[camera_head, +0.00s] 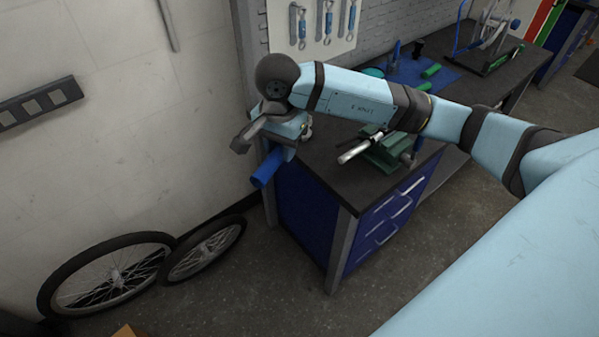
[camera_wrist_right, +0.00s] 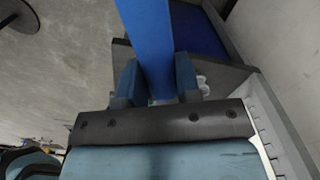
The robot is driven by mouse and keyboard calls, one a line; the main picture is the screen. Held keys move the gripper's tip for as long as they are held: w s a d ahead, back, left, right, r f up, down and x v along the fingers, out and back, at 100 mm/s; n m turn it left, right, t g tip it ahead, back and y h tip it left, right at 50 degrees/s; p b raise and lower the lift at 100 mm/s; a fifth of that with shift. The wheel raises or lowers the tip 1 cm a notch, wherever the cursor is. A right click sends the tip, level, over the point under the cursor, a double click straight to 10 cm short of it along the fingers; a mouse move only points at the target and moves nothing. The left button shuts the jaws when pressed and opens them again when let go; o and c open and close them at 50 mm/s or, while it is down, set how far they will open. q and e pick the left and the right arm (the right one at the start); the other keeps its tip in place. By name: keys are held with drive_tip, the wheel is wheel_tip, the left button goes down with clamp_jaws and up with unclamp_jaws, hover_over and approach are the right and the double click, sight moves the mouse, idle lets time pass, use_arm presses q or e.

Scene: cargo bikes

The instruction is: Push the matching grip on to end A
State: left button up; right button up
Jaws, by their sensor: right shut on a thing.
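My right gripper (camera_head: 283,148) is shut on a blue grip (camera_head: 266,168). The grip hangs tilted past the left edge of the workbench, apart from any bar. In the right wrist view the blue grip (camera_wrist_right: 150,40) sits between the two fingers of the right gripper (camera_wrist_right: 157,84). A silver bar (camera_head: 353,152) is held in a green vise (camera_head: 386,150) on the workbench, its bare near end pointing left and towards me. My arm hides part of the bar and vise. I see no letter marking an end. My left gripper is not in view.
The dark workbench top (camera_head: 350,190) is clear in front of the vise. Green grips (camera_head: 431,71) lie on a blue mat (camera_head: 440,83) farther back. Two wheels (camera_head: 115,275) lean at the left wall. A tool board (camera_head: 315,25) hangs behind.

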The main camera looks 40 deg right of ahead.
drive_tip(key=f+m, duration=0.1)
drive_tip(key=m, duration=0.5)
drive_tip(key=d+f+m, duration=0.1)
drive_tip(key=m, duration=0.2)
drive_tip(key=shift+w+d+f+b, duration=0.1)
drive_tip(key=shift+w+f+b, duration=0.05)
drive_tip(key=shift+f+b, duration=0.25)
drive_tip(key=m, duration=0.2)
drive_tip(key=shift+d+f+m, duration=0.15)
drive_tip(key=shift+f+m, duration=0.15)
drive_tip(key=d+f+m+b, duration=0.3)
drive_tip(key=f+m, duration=0.3)
drive_tip(key=m, duration=0.8)
drive_tip(key=d+f+m+b, duration=0.3)
drive_tip(key=f+m, duration=0.4)
drive_tip(key=m, duration=0.8)
drive_tip(key=shift+w+b, duration=0.2)
drive_tip(key=shift+b, duration=0.2)
drive_tip(key=shift+d, duration=0.2)
